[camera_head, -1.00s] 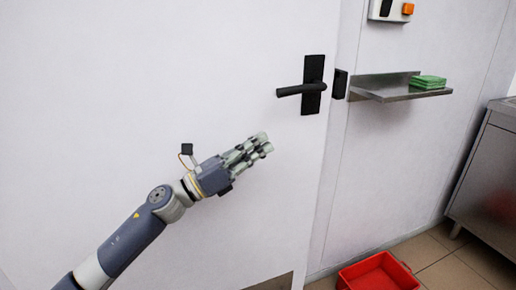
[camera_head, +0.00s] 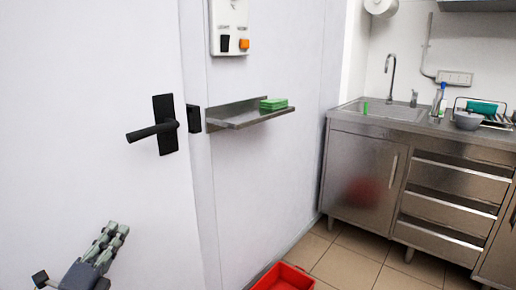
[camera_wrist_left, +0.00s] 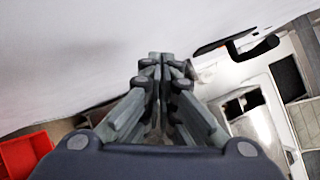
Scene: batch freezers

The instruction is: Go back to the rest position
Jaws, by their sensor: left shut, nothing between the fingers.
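My left gripper (camera_head: 113,233) is at the lower left of the head view, in front of the white door (camera_head: 75,120) and below its black handle (camera_head: 155,130). Its fingers are shut with nothing between them, and it is apart from the handle. In the left wrist view the closed fingertips (camera_wrist_left: 160,62) show in the middle, with the pale door surface above them. Most of the left arm is out of the head view. My right gripper is not in view.
A steel shelf (camera_head: 235,117) with green cloths (camera_head: 273,104) is on the wall right of the door. A red crate (camera_head: 284,278) stands on the floor below. A steel sink counter (camera_head: 362,175) stands at the right. Tiled floor (camera_head: 345,265) lies open between.

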